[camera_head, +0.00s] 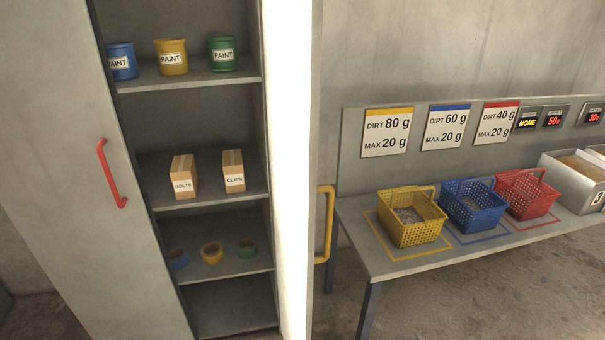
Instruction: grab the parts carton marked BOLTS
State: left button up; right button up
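The parts carton marked BOLTS (183,177) is a small tan box with a white label. It stands upright on a middle shelf of the open grey cabinet. A similar carton marked CLIPS (233,172) stands on the same shelf, just to its right, with a small gap between them. Neither of my grippers shows in the head view.
A cabinet door with a red handle (111,173) is at the left. Paint tins (171,57) stand on the shelf above; tape rolls (212,253) lie below. A bright white upright edge (292,170) borders the cabinet's right. A bench (375,257) with baskets is farther right.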

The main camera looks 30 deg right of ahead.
aim_at(183, 174)
jog(key=k+l, duration=0.1)
jog(key=l, duration=0.45)
jog(key=k+l, duration=0.1)
jog(key=l, duration=0.4)
jog(key=k+l, duration=0.1)
jog(key=l, duration=0.45)
jog(key=i+j, duration=0.15)
jog(key=j, duration=0.25)
jog(key=i+j, duration=0.15)
jog(key=j, duration=0.25)
